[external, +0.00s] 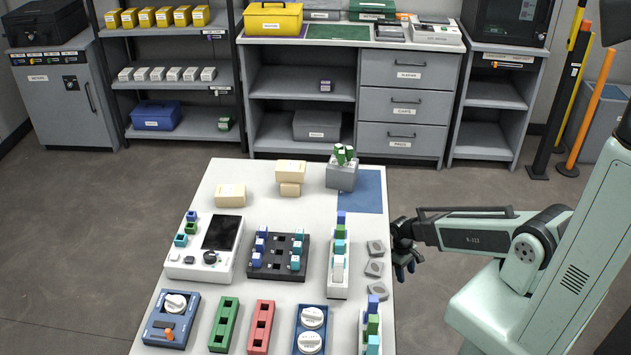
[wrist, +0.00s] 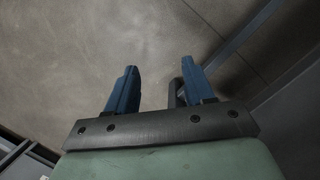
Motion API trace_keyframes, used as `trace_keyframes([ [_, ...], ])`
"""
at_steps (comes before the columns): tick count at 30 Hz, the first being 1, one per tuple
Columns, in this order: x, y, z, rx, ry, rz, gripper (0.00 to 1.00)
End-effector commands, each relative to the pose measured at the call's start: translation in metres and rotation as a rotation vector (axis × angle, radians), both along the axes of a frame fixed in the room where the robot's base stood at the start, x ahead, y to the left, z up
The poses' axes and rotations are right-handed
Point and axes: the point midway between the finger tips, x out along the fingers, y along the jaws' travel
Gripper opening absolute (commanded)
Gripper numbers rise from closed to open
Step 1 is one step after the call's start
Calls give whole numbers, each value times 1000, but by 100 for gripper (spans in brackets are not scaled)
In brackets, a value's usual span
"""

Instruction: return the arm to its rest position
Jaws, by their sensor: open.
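My gripper (external: 405,268) is at the right edge of the white table (external: 262,179) in the external view, at the end of my pale green arm, which reaches in from the right. Its dark blue fingers point down in that view. In the wrist view the two blue fingers of my gripper (wrist: 158,88) stand apart with nothing between them. The exact gap between the gripper and the table edge cannot be told.
Small grey blocks (external: 375,268) lie on the table closest to my gripper. A white rack (external: 339,286), a black tray (external: 277,275), a device with a screen (external: 204,262) and coloured holders stand further left. Orange and yellow posts (external: 590,110) stand behind my arm. The floor behind the table is clear.

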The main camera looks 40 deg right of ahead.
Motion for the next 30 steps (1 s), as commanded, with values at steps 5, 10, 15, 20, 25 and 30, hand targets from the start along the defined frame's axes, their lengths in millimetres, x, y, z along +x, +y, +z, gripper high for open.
trace_keyframes([
  [5, -80, 37, -15, 26, 128, -17, 53],
  [10, -147, 61, -20, 36, 241, -37, 53],
  [15, -194, 74, -20, 37, 322, -52, 53],
  [20, -207, 78, -20, 36, 347, -58, 53],
  [25, -207, 78, -20, 36, 347, -58, 53],
  [30, -207, 78, -20, 36, 347, -58, 53],
])
